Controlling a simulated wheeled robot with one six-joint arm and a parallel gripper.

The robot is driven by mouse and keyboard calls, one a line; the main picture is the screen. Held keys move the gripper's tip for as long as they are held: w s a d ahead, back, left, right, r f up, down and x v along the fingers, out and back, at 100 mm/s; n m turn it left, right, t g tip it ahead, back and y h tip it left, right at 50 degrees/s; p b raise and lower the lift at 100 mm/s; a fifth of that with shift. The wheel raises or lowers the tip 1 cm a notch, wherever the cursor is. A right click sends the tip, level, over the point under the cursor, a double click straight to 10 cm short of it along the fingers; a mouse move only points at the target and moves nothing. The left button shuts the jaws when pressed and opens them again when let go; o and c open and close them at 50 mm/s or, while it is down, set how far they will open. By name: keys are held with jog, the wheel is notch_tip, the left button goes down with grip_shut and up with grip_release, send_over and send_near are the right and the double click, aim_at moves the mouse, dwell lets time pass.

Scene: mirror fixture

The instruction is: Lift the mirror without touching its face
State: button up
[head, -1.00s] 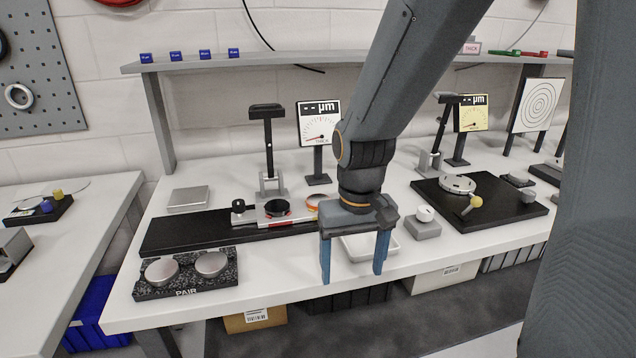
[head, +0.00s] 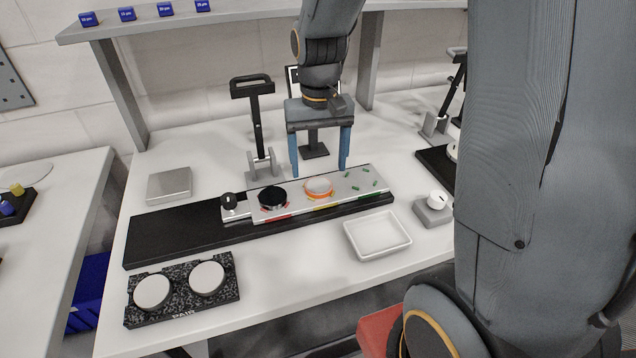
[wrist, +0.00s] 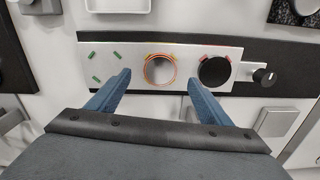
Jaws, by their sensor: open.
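A round pale disc in an orange ring, which looks to be the mirror (head: 319,187), sits on a silver slide plate (head: 347,184) with colored marks. The wrist view shows the mirror (wrist: 160,69) with a pale, glossy face. My gripper (head: 320,172) is open and empty, its two blue fingers pointing down. In the head view the fingertips appear just behind and above the mirror. In the wrist view my gripper (wrist: 159,77) has a finger on either side of the ring, apart from it. I cannot tell the exact height of the fingertips.
A black-handled clamp (head: 258,130) stands behind. A white tray (head: 378,234) lies in front. A speckled block (head: 182,288) holds two silver discs. A small dial block (head: 434,208) stands right.

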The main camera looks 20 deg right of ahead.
aim_at(319, 185)
jog(key=shift+f+p, duration=0.9)
jog(key=shift+f, duration=1.65)
jog(key=c, duration=1.2)
jog(key=shift+r, duration=0.1)
